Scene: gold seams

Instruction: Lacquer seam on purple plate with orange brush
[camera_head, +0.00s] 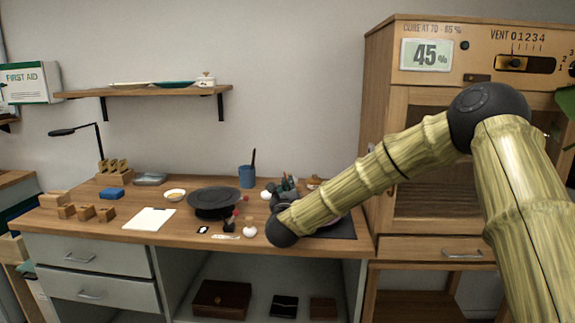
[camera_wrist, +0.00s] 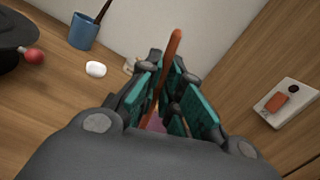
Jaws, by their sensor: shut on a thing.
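My gripper (camera_wrist: 168,78) has teal finger pads and is shut on the orange brush (camera_wrist: 174,45), whose handle rises tilted between the fingers. The brush's bristle end is hidden by the gripper. A patch of the purple plate (camera_wrist: 156,123) shows between the fingers, below the brush. The plate's seam is not visible, and I cannot tell whether the brush touches it. In the head view my gripper (camera_head: 284,190) is at the right part of the bench, and my arm hides most of the plate's area.
A dark mat (camera_head: 342,229) lies under my arm. Left of it are a black round turntable (camera_head: 213,203), a blue cup (camera_head: 246,176), small jars and a white sheet (camera_head: 149,219). A wooden cabinet (camera_head: 380,120) stands close on the right. A shelf (camera_head: 150,90) hangs behind.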

